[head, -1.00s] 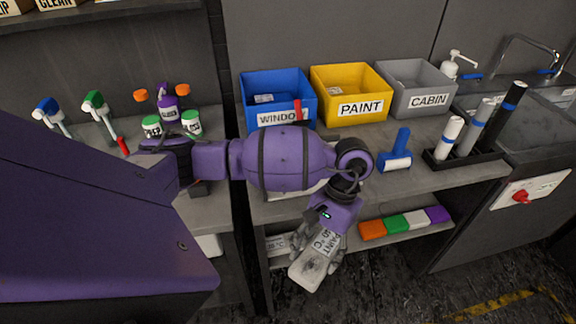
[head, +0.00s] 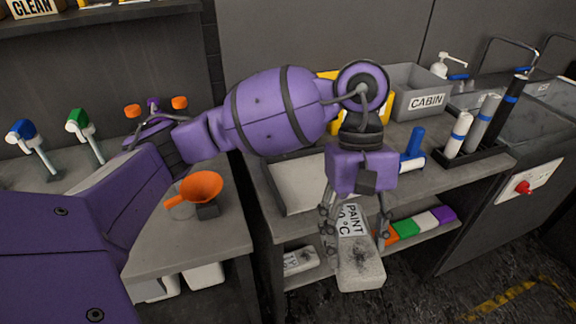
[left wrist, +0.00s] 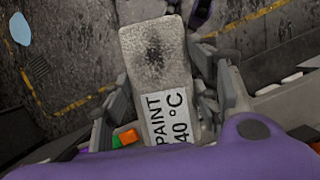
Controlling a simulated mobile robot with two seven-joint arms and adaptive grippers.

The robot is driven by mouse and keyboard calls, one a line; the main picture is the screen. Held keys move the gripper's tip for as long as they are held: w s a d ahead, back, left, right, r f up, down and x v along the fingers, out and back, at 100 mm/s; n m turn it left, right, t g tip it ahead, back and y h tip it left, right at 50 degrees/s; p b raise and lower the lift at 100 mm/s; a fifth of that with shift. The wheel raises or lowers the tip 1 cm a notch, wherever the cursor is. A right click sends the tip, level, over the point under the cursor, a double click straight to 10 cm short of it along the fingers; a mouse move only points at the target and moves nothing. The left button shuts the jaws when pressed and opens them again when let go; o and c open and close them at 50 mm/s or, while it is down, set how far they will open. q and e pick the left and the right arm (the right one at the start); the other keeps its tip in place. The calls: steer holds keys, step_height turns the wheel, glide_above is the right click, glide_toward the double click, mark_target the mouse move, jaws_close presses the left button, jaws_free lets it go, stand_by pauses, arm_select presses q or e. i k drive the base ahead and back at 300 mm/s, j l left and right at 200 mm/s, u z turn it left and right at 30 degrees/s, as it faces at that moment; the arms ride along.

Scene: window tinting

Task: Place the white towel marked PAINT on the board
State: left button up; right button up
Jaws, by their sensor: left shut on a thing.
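My left gripper (head: 355,240) points down in front of the counter and is shut on the white towel (head: 361,268). The towel's label reads PAINT 40 °C, and it has a dark smudge. In the left wrist view the towel (left wrist: 155,60) lies between the fingers of my left gripper (left wrist: 160,100), label nearest the wrist. A pale flat board (head: 298,184) with a dark rim lies on the counter, left of and behind the gripper; my arm covers part of its far side. The towel is apart from it. My right gripper is not in view.
A yellow bin (head: 323,75) is mostly hidden behind my arm; the grey CABIN bin (head: 418,100) stands right of it. A blue roller (head: 413,148) and a rack of rolls stand to the right. The lower shelf holds another labelled towel (head: 299,261) and colored blocks (head: 425,221).

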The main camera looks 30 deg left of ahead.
mark_target(319, 173)
steer(key=i+j, duration=0.1)
steer(key=i, duration=0.4)
steer(key=i+j, duration=0.1)
steer(key=i, duration=0.35)
